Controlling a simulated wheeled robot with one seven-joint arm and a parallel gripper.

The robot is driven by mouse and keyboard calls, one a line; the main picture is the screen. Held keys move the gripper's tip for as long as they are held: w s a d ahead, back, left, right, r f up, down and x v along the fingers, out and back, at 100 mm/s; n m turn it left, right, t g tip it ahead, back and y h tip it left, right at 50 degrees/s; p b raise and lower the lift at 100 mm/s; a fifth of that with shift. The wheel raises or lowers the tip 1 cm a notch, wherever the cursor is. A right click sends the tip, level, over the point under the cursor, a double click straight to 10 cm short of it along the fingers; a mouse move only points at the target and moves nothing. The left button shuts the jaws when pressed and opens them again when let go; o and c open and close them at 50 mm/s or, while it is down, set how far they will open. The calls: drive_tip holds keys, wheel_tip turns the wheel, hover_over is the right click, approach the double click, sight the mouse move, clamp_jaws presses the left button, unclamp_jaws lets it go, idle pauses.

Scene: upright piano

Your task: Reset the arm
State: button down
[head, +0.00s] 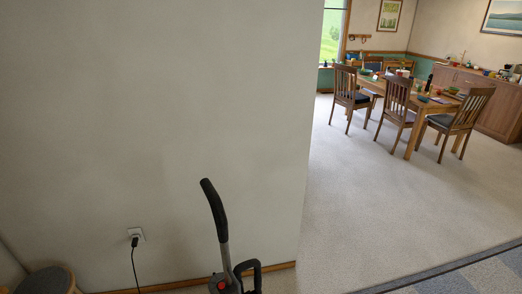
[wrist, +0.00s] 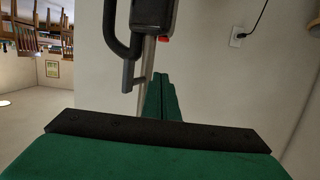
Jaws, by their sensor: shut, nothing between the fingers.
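My gripper (wrist: 161,80) shows in the wrist view as two green fingers close together, shut and empty. A wide green part of my gripper with a black bar fills the bottom of that view. My arm and gripper do not show in the head view. In the wrist view, which is upside down, an upright vacuum cleaner (wrist: 152,20) with a black handle is close by the fingertips. I cannot tell whether they touch. The same vacuum cleaner (head: 218,215) stands in front of the wall at the bottom middle of the head view, its lower part out of frame.
A wall (head: 150,120) fills the left. A plug and cord hang from an outlet (head: 137,236). A round stool (head: 45,281) is at bottom left. A dining table (head: 425,105) with several chairs stands at the back right. Open carpet (head: 365,200) lies before it.

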drive_tip(key=s+d+m+h, duration=0.1)
drive_tip(key=s+d, duration=0.4)
drive_tip(key=s, duration=0.4)
drive_tip(key=s+d+m+h, duration=0.1)
drive_tip(key=s+d, duration=0.3)
drive_tip(key=s, duration=0.5)
drive_tip(key=s+d+r+h, duration=0.1)
drive_tip(key=s+d+r, duration=0.2)
drive_tip(key=s, duration=0.4)
drive_tip(key=s+d+r+m+h, duration=0.1)
drive_tip(key=s+d+r, duration=0.2)
drive_tip(key=s+r, duration=0.2)
drive_tip(key=s, duration=0.3)
drive_tip(key=shift+s+d+r+t, duration=0.15)
drive_tip(key=shift+d+r+t, duration=0.05)
drive_tip(key=shift+t, duration=0.1)
